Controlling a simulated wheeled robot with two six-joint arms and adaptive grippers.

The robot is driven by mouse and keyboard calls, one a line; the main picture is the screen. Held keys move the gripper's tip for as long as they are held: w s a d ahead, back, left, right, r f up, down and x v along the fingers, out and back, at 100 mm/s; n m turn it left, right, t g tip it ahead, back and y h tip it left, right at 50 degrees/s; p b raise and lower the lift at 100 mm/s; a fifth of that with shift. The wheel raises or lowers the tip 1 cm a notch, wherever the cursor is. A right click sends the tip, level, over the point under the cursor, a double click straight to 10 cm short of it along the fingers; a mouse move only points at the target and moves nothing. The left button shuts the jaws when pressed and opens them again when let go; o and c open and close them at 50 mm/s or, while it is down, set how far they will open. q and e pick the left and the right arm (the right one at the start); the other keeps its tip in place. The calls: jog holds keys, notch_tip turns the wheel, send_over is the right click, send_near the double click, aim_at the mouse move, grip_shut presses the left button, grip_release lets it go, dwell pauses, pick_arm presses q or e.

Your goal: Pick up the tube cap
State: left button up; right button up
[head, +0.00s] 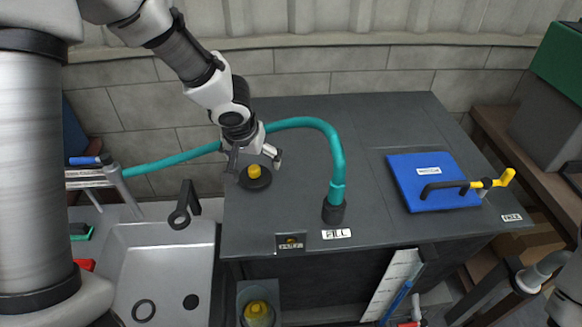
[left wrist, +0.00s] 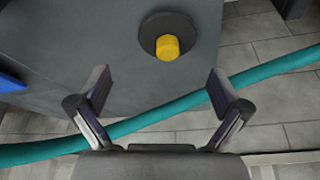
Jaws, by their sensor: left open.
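A yellow cap (head: 254,171) sits on a round black base (head: 262,182) at the left part of the dark grey counter top. In the left wrist view the yellow cap (left wrist: 167,47) and its black disc lie ahead of the fingers, near the upper middle. My left gripper (head: 255,158) is open and empty, just above and behind the cap in the head view. Its two fingers (left wrist: 158,85) are spread wide and do not touch the cap. My right gripper does not show clearly in either view.
A teal hose (head: 319,126) arches behind the cap into a black collar (head: 333,211) by the FILL label. A blue panel (head: 433,184) with a black and yellow handle lies to the right. A grey sink (head: 160,262) is at left. Another yellow piece (head: 257,309) sits below the counter front.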

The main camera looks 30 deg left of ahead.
aim_at(254, 169)
pick_arm(q)
jog(key=shift+w+r, duration=0.1)
jog(key=shift+w, duration=0.1)
jog(key=shift+s+a+f, duration=0.15)
jog(key=shift+a+f, duration=0.1)
jog(key=b+x, duration=0.1)
jog(key=x, duration=0.5)
jog(key=shift+a+f, duration=0.2)
jog(key=shift+f, duration=0.15)
jog(key=shift+a+r, duration=0.1)
jog(key=shift+a, duration=0.05)
jog(key=shift+c, duration=0.4)
jog(key=c, duration=1)
